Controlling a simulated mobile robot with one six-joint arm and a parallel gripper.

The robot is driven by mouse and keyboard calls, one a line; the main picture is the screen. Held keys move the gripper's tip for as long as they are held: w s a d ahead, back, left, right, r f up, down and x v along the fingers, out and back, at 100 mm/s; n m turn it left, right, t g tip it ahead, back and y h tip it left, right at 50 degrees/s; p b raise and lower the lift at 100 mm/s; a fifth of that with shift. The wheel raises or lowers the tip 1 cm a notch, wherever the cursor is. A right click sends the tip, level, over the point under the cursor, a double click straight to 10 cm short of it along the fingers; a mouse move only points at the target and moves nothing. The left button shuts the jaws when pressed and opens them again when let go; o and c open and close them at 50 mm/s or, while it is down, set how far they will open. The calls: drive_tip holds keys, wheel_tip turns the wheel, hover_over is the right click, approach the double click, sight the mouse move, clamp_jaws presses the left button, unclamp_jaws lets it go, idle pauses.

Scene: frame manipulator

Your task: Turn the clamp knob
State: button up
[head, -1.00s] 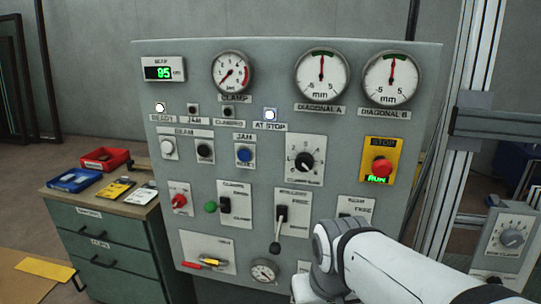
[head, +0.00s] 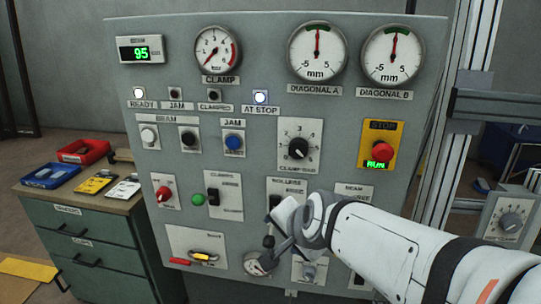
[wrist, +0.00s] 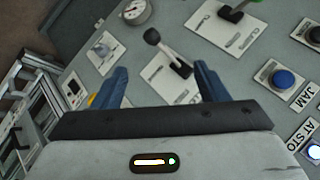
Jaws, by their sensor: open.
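The clamp knob (head: 298,148) is a black rotary knob with a white pointer mark, on a white numbered plate labelled for the clamp bar, right of centre on the grey panel (head: 330,110). I cannot make it out in the wrist view. My gripper (head: 279,240) is below and slightly left of the knob, in front of the panel's lower middle. In the wrist view my gripper (wrist: 162,78) has its two blue fingers wide apart with nothing between them. Beyond the fingers is the roller lever (wrist: 170,55) with its black ball end.
A green-knobbed lever (head: 211,196), a blue jam button (head: 235,142) and a red stop button (head: 382,152) stick out around the knob. A gauge (head: 257,263) sits low on the panel. A drawer cabinet (head: 90,238) stands at left, a metal post (head: 468,110) at right.

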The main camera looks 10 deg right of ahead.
drive_tip(key=w+a+r+m+t+b, duration=0.25)
drive_tip(key=w+r+m+t, duration=0.45)
drive_tip(key=m, duration=0.5)
drive_tip(key=m+t+h+b, duration=0.2)
drive_tip(key=m+h, duration=0.6)
drive_tip(key=m, duration=1)
approach(298, 149)
drive_tip(key=w, duration=0.1)
drive_tip(key=x, duration=0.7)
drive_tip(key=shift+w+d, duration=0.25)
drive_tip(key=c, duration=0.9)
drive_tip(key=shift+a, duration=0.15)
drive_tip(key=shift+c, duration=0.5)
